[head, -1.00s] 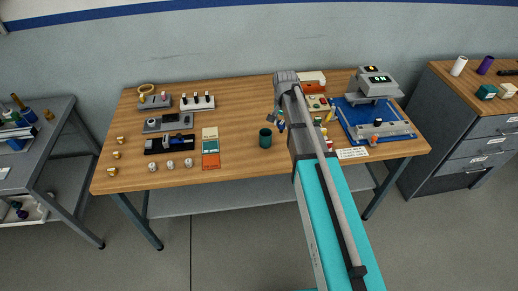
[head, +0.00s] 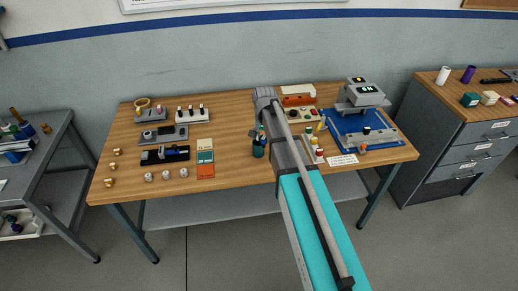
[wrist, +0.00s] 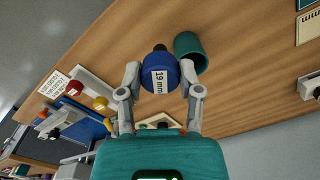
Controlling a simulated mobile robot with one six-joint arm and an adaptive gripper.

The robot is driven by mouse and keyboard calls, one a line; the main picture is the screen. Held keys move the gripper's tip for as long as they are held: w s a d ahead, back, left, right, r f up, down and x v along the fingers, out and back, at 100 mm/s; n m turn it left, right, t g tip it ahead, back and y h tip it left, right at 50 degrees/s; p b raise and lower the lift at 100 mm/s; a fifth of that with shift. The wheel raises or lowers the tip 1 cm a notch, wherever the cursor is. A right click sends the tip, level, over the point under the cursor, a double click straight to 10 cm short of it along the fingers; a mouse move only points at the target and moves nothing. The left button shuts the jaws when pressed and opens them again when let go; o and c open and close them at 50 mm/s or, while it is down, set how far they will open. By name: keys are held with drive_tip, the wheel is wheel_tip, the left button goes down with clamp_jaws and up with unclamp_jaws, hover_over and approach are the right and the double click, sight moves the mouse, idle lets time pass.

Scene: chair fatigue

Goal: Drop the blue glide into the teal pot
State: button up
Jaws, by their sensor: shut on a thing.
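The blue glide (wrist: 160,77), marked "19 mm", with a dark stem, sits between the fingertips of my gripper (wrist: 160,84) in the wrist view. My gripper is shut on it. The teal pot (wrist: 196,48) is just beyond the glide and to its right in that view, its mouth partly showing. In the head view the teal pot (head: 258,151) stands upright on the table, and my gripper (head: 259,136) is at its top, partly overlapping it. The glide is too small to make out clearly there. I cannot tell whether the glide is directly over the opening.
The wooden table (head: 228,140) is clear just left of the pot. A blue fixture (head: 360,125) stands at the right, with small bottles beside my arm. A grey drawer cabinet (head: 460,140) is farther right.

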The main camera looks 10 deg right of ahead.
drive_tip(key=w+d+r+n+p, duration=0.1)
drive_tip(key=w+r+p, duration=0.2)
drive_tip(key=w, duration=0.5)
drive_tip(key=shift+r+n, duration=0.3)
drive_tip(key=shift+r, duration=0.05)
drive_tip(key=shift+w+f, duration=0.1)
drive_tip(key=shift+f+b, duration=2.8)
drive_tip(key=shift+f, duration=0.1)
drive_tip(key=o, duration=1.1)
drive_tip(key=shift+o, duration=0.2)
drive_tip(key=shift+r, duration=0.2)
